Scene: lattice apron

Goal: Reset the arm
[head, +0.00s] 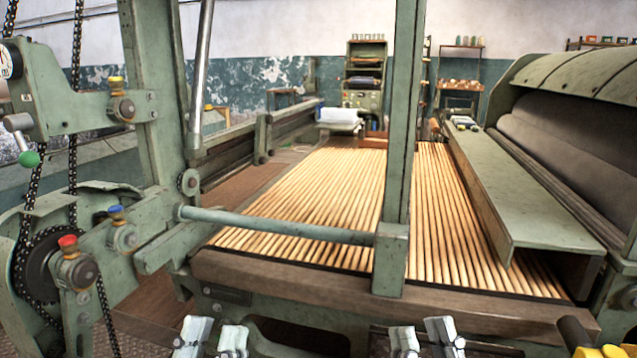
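My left gripper (212,338) shows at the bottom edge, left of centre, its two pale fingers apart with nothing between them. My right gripper (423,338) shows at the bottom edge, right of centre, also with its fingers apart and empty. Both are in front of the dark wooden front beam (330,295) of the green machine, and neither appears to hold any part of it. On the machine's left side, a short lever with a green ball knob (28,158) points downward. I cannot tell which part, if any, the task's arm is beyond my own arms.
A slatted wooden bed (330,190) stretches away behind the beam. A green upright post (403,130) and a horizontal bar (275,224) stand in front of it. Chains and red (68,242), blue (115,211) and yellow (116,83) capped fittings are at left. A green plate (515,190) lies right.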

